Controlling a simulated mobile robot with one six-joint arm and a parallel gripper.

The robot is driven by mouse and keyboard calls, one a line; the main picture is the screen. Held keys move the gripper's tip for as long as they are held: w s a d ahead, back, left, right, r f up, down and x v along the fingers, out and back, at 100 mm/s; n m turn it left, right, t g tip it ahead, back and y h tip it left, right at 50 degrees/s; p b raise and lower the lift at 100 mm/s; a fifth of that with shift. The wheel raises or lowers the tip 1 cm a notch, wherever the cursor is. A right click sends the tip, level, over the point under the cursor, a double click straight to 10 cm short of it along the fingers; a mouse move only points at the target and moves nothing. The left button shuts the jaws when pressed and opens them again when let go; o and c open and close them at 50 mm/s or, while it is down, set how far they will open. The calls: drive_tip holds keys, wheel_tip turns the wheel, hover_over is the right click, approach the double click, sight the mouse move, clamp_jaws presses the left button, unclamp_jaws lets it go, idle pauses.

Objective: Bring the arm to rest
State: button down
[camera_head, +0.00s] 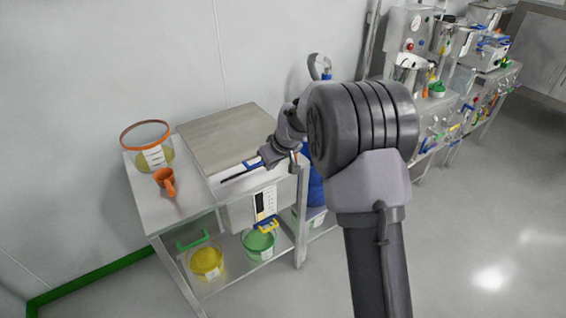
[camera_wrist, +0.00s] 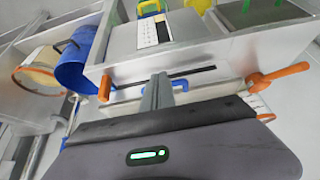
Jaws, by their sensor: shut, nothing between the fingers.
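My gripper (camera_head: 268,156) is shut and empty. In the head view it points down and left, over the front right edge of a box-shaped unit (camera_head: 225,135) on a steel bench (camera_head: 155,212). A dark slot and a blue handle (camera_head: 252,163) show close to the gripper. In the wrist view my closed fingers (camera_wrist: 158,88) stand in front of the blue handle (camera_wrist: 180,86); whether they touch it I cannot tell. My arm is bent, with the elbow high at the middle right of the head view.
An orange scoop (camera_head: 166,181) and an orange-rimmed round vessel (camera_head: 147,140) stand at the bench's left. A yellow tub (camera_head: 207,262) and a green tub (camera_head: 258,243) are on the lower shelf. A blue container (camera_head: 315,186) is behind my arm. Floor at right (camera_head: 490,220) is clear.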

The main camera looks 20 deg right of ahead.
drive_tip(key=s+d, duration=0.2)
drive_tip(key=s, duration=0.5)
drive_tip(key=s+a+r+m, duration=0.2)
drive_tip(key=s+a+r, duration=0.1)
drive_tip(key=s+r, duration=0.4)
drive_tip(key=s+a+r+m, duration=0.1)
drive_tip(key=s+a+r, duration=0.2)
drive_tip(key=s+r, duration=0.35)
drive_tip(key=s+a+r+m, duration=0.1)
drive_tip(key=s+m, duration=0.4)
drive_tip(key=s, duration=1.4)
drive_tip(key=shift+r, duration=0.55)
